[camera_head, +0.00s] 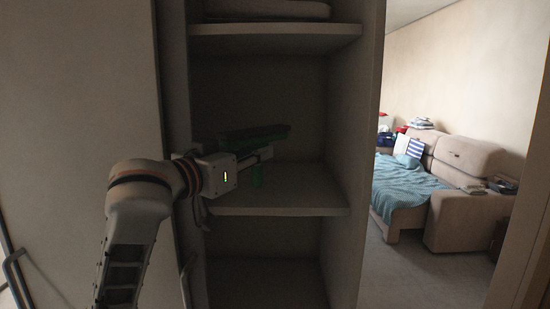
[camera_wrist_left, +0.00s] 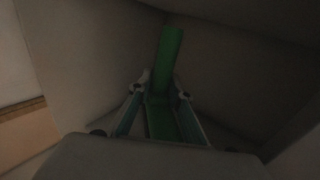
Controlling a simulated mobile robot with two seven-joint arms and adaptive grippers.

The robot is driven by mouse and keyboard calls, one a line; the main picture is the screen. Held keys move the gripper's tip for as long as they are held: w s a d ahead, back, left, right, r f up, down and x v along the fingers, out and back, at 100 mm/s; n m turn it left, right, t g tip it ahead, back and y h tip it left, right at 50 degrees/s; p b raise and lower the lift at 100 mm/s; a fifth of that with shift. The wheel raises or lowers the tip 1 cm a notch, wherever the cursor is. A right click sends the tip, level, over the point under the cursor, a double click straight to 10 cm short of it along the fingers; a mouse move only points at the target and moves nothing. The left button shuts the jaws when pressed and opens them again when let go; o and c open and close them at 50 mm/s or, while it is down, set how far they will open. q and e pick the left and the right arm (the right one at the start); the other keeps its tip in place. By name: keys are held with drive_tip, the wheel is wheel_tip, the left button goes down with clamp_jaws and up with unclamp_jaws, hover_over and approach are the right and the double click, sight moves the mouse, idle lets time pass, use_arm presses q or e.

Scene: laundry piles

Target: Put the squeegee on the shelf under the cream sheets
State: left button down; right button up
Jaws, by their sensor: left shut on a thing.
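The squeegee (camera_head: 254,138) is dark green and held inside the middle shelf compartment, above the shelf board (camera_head: 285,201). My left gripper (camera_head: 262,155) is shut on it, reaching in from the left. In the left wrist view the green squeegee (camera_wrist_left: 166,62) stretches away between the fingers (camera_wrist_left: 160,88). The cream sheets (camera_head: 268,8) lie folded on the board above, cut off by the top edge of the head view. A green part hangs just below the gripper; whether it touches the shelf board is unclear. My right gripper is not in view.
The compartment's side wall (camera_head: 341,110) stands to the right, with free room on the shelf board. The upper board (camera_head: 273,30) is overhead. Another empty compartment lies below. A sofa (camera_head: 470,160) with a blue blanket stands far right.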

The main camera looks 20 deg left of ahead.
use_arm(q)
drive_tip(key=w+f, duration=0.1)
drive_tip(key=w, duration=0.1)
drive_tip(key=w+d, duration=0.1)
drive_tip(key=w, duration=0.1)
drive_tip(key=w+d+f, duration=0.1)
drive_tip(key=w, duration=0.2)
drive_tip(key=shift+f, duration=0.3)
drive_tip(key=shift+s+f, duration=0.1)
drive_tip(key=shift+f, duration=0.3)
drive_tip(key=shift+f, duration=0.15)
drive_tip(key=c, duration=1.9)
unclamp_jaws()
